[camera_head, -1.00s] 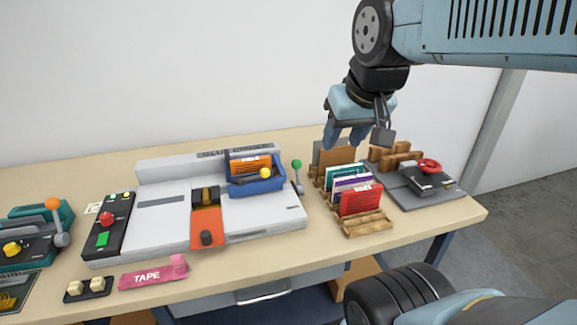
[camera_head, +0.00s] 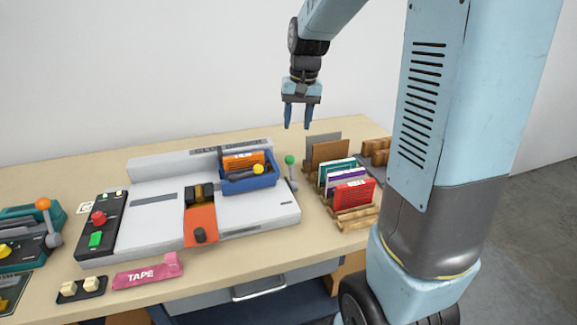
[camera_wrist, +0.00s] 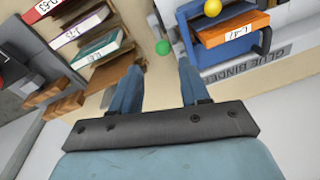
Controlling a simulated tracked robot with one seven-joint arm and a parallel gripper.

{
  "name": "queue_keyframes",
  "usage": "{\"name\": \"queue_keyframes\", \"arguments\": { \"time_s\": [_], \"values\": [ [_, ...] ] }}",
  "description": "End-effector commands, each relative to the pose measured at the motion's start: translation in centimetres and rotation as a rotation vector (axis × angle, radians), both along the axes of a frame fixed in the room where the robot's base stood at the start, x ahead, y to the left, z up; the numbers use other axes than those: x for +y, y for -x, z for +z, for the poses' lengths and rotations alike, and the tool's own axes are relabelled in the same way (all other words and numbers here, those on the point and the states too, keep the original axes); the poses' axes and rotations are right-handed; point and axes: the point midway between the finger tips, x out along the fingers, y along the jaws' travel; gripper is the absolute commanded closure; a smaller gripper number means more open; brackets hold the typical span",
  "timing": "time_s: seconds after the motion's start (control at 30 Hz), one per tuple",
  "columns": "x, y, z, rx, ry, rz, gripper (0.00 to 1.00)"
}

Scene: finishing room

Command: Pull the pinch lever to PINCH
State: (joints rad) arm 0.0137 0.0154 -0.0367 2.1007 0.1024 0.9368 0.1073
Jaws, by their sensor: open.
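A lever with a green knob (camera_head: 289,160) stands at the right end of the grey glue binder (camera_head: 255,205). Its knob also shows in the wrist view (camera_wrist: 163,47), just beyond and between my fingertips. A second lever, with an orange knob (camera_head: 43,204), stands on a teal machine (camera_head: 25,257) at the far left. I cannot read a PINCH mark by either lever. My gripper (camera_head: 297,126) is open and empty, fingers pointing down, above the green knob and apart from it.
A blue tray (camera_head: 262,182) with an orange book (camera_head: 243,161) sits on the binder. A wooden rack (camera_head: 358,219) of coloured books stands right of the green-knobbed lever, with a narrow strip of bare table between. A pink TAPE block (camera_head: 146,275) lies in front.

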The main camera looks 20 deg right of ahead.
Motion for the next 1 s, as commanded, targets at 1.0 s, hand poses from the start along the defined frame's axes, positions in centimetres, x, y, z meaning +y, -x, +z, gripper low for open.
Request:
{"name": "queue_keyframes", "arguments": {
  "time_s": [1.0],
  "values": [
    [0.5, -4.2, -13.3, 0.079, -0.015, -0.040, 0.55]
  ]
}}
